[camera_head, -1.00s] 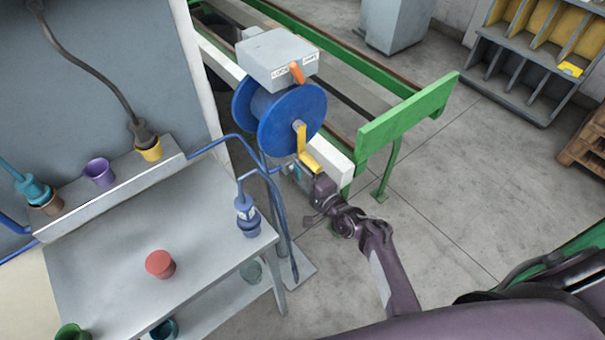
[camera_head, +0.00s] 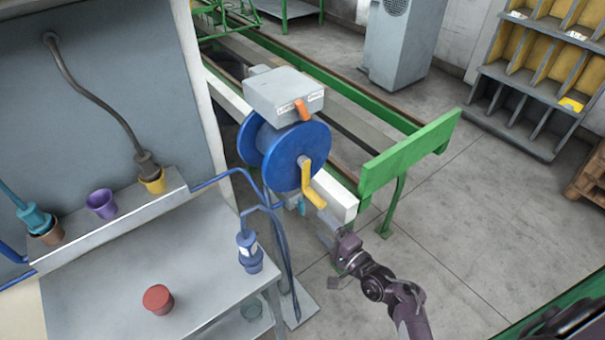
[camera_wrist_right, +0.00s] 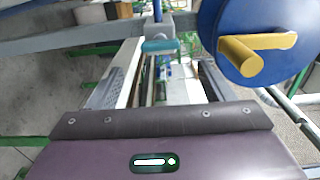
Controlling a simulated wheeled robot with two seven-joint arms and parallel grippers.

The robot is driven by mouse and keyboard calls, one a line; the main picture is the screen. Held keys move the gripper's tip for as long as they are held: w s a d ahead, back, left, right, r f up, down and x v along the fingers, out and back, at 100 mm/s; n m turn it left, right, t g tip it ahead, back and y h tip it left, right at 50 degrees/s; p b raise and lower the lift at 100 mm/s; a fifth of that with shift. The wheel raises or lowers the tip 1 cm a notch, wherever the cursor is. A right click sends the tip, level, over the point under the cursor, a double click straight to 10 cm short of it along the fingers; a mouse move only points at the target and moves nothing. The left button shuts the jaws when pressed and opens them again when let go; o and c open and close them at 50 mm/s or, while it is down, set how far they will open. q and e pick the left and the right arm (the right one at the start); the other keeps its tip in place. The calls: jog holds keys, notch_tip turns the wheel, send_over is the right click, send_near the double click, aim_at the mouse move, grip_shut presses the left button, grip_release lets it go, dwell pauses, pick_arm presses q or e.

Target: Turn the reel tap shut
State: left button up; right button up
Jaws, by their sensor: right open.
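The reel tap shows as a small teal handle (camera_head: 302,206) below the blue reel (camera_head: 296,157). In the right wrist view the teal handle (camera_wrist_right: 160,45) lies crosswise on a blue pipe, ahead of my jaws and roughly midway between them. My right gripper (camera_head: 328,232) is open and empty, just below and right of the tap in the head view, with a gap to it. The head view shows the tap only small, partly behind the reel's yellow crank (camera_head: 311,186). My left gripper is out of view.
The reel's yellow crank and disc stand close on the right in the wrist view. A grey box with an orange lever (camera_head: 301,109) sits above the reel. A grey bench (camera_head: 110,290) with cups is at left, a green rail (camera_head: 410,152) at right.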

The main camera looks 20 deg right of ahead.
jog(key=s+a+f+n+g+h+b, duration=0.1)
jog(key=s+a+f+n+g, duration=0.15)
jog(key=s+f, duration=0.45)
jog(key=s+a+f+n+g+b, duration=0.1)
jog(key=s+f+n+g, duration=0.15)
jog(key=f, duration=0.85)
jog(key=s+a+f+n+g+h+b, duration=0.1)
jog(key=s+f+n+g, duration=0.2)
jog(key=f, duration=0.6)
jog(key=s+d+f+n+g+h, duration=0.1)
jog(key=s+d+f+n+g, duration=0.1)
jog(key=s+f, duration=0.3)
jog(key=s+d+f+n+g+h+b, duration=0.1)
jog(key=s+d+f+n+g, duration=0.1)
jog(key=s, duration=1.2)
jog(key=s+d+f+n+g+h, duration=0.2)
jog(key=s+f+n+g, duration=0.2)
jog(key=s+f, duration=0.5)
jog(key=shift+s+d+n+b, duration=0.2)
jog(key=shift+s+n+b, duration=0.15)
jog(key=shift+s+n, duration=0.05)
